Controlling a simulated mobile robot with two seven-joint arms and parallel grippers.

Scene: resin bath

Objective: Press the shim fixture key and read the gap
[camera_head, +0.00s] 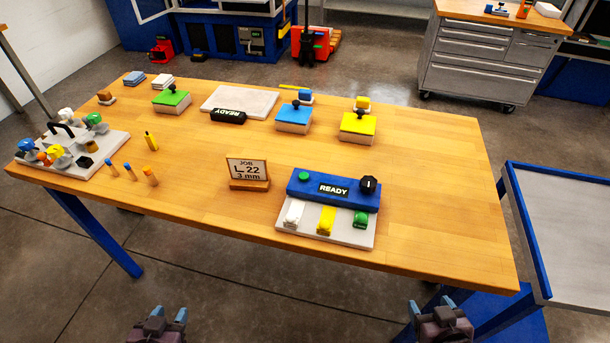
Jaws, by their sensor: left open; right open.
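A blue fixture (333,190) stands near the front edge of the table, right of centre. Its display (333,190) reads READY. A round green key (304,176) is on its left side and a black knob (368,184) on its right. Its pale base (326,229) carries a white piece (293,214), a yellow piece (326,220) and a green piece (361,219). I cannot tell which part is the shim fixture key. My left gripper (169,314) and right gripper (432,305) are open and empty, below the table's front edge in the picture, apart from the fixture.
A job card (246,171) reads "JOB L 22 3 mm". Behind are a pale plate (240,101) with another READY display (228,115), and green (172,101), blue (294,118) and yellow (358,127) blocks. A tool rack (110,140) stands at left. The table's right side is clear.

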